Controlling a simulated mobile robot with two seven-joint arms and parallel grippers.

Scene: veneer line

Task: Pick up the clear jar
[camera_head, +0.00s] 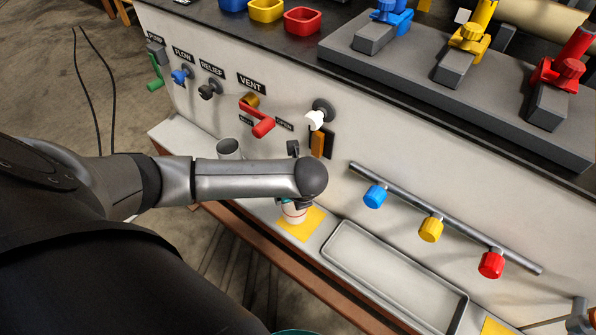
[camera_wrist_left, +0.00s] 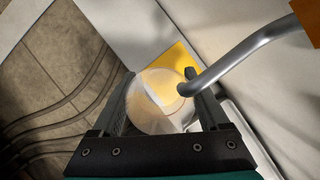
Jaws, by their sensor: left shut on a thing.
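The clear jar (camera_wrist_left: 157,103) is a round, see-through vessel between the two fingers of my left gripper (camera_wrist_left: 160,78), which is shut on it. A yellow square mat (camera_wrist_left: 178,58) shows beside and through the jar in the left wrist view. In the head view the jar (camera_head: 293,216) shows as a small pale vessel with a reddish band, over the yellow mat (camera_head: 303,226). My left wrist hides most of the gripper (camera_head: 296,203) and the jar's top there. I cannot tell whether the jar touches the mat. My right gripper is not in view.
A curved metal spout (camera_wrist_left: 235,60) crosses close to the right finger and jar. A grey cup (camera_head: 229,149) stands behind my left forearm. An empty shallow tray (camera_head: 390,275) lies right of the mat. The panel with valves, including a red handle (camera_head: 262,127), rises behind.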

